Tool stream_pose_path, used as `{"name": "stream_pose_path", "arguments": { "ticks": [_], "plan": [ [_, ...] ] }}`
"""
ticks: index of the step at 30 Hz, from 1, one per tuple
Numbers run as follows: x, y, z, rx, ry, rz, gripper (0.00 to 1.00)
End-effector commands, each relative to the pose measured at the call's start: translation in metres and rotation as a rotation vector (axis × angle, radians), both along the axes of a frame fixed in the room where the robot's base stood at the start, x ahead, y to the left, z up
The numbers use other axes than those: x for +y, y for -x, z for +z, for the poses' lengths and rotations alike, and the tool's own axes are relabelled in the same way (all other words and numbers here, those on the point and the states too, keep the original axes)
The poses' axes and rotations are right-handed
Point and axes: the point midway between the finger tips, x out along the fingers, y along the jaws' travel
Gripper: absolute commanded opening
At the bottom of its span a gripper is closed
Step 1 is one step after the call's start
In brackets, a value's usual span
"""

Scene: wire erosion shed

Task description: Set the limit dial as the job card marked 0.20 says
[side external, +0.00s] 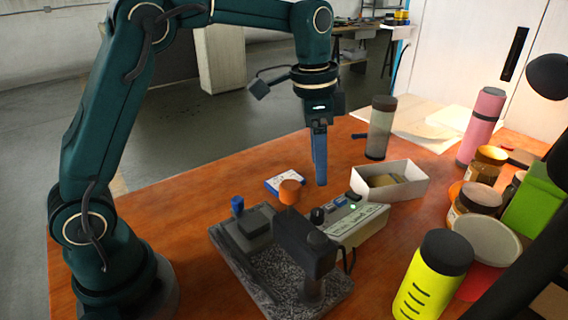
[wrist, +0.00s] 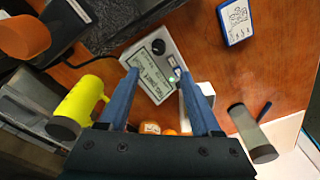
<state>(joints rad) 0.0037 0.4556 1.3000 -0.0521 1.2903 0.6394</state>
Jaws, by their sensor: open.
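The light grey control box (side external: 362,226) stands on the orange table with a lettered display, too small to read surely. A black round knob (side external: 317,215) sits at its left end; it also shows in the wrist view (wrist: 158,46), its setting unreadable. My gripper (side external: 321,183) hangs above and behind the box, pointing down. In the wrist view its two blue fingers (wrist: 158,73) are apart and empty, with the box between and beyond their tips. A white, blue-edged card (side external: 283,184) lies on the table behind the box; its marks (wrist: 236,20) are not legible. No 0.20 mark is readable.
A dark stand on a speckled plate (side external: 334,292) with an orange knob (side external: 290,191) is left of the box. A white open tray (side external: 405,190) stands behind right. Bottles, jars and a yellow flask (side external: 428,285) crowd the right.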

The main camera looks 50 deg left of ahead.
Motion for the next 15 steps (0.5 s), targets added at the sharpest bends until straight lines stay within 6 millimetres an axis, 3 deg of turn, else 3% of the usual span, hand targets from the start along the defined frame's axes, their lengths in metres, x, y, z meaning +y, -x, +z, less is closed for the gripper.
{"name": "stream_pose_path", "arguments": {
  "ticks": [1,6,15],
  "plan": [
    [-0.001,-0.005,-0.014,0.032,0.001,-0.004,0.65],
    [-0.001,-0.011,-0.045,0.102,0.002,-0.002,0.65],
    [-0.002,-0.006,-0.080,0.140,0.002,-0.001,0.65]
  ]
}}
